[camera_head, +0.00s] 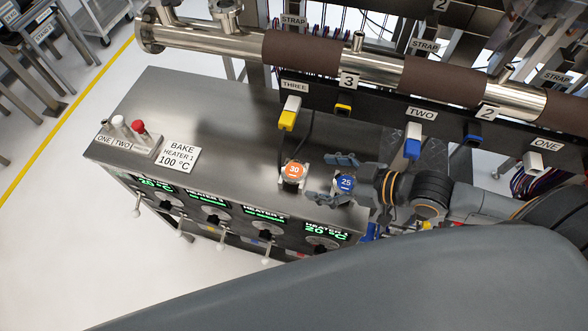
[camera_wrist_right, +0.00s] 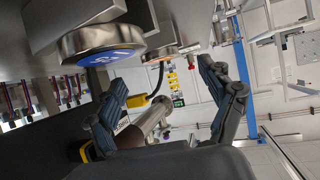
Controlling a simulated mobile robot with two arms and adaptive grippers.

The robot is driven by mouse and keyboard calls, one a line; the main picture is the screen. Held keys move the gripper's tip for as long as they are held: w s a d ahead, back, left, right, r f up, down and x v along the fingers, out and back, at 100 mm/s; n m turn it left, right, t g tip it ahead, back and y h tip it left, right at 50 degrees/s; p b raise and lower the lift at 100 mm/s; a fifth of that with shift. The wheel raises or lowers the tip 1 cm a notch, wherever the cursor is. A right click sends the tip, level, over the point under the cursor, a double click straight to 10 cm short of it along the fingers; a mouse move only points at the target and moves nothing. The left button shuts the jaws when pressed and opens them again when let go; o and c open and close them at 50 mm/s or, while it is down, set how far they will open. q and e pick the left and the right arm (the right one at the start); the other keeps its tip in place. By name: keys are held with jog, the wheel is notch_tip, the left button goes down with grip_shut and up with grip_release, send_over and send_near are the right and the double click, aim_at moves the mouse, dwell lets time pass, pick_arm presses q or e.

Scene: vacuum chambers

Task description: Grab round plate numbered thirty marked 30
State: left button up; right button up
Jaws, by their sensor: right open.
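The round plate marked 30 (camera_head: 293,171) has an orange face and a metal rim. It sits near the right end of the steel cabinet top. In the right wrist view its edge (camera_wrist_right: 178,50) shows thin and side-on, beyond the fingertips. My right gripper (camera_head: 326,178) is open and empty just to the right of the 30 plate, fingers pointing toward it. It does not touch the plate as far as I can see. It also shows in the wrist view (camera_wrist_right: 170,80), fingers apart. My left gripper is not in view.
A blue round plate marked 25 (camera_head: 345,183) shows between the right gripper's fingers and looms close in the wrist view (camera_wrist_right: 100,45). Heater connectors, one yellow (camera_head: 289,113) and one blue (camera_head: 412,142), hang near the pipe. A switch box (camera_head: 130,135) stands far left.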

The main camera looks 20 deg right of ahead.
aim_at(294, 170)
jog(key=shift+w+a, duration=0.4)
jog(key=shift+w, duration=0.1)
jog(key=p+x, duration=0.1)
jog(key=x, duration=0.2)
jog(key=shift+w+r, duration=0.1)
jog(key=shift+w+a+f, duration=0.2)
jog(key=shift+a+f, duration=0.05)
jog(key=shift+a, duration=0.05)
jog(key=c, duration=1.5)
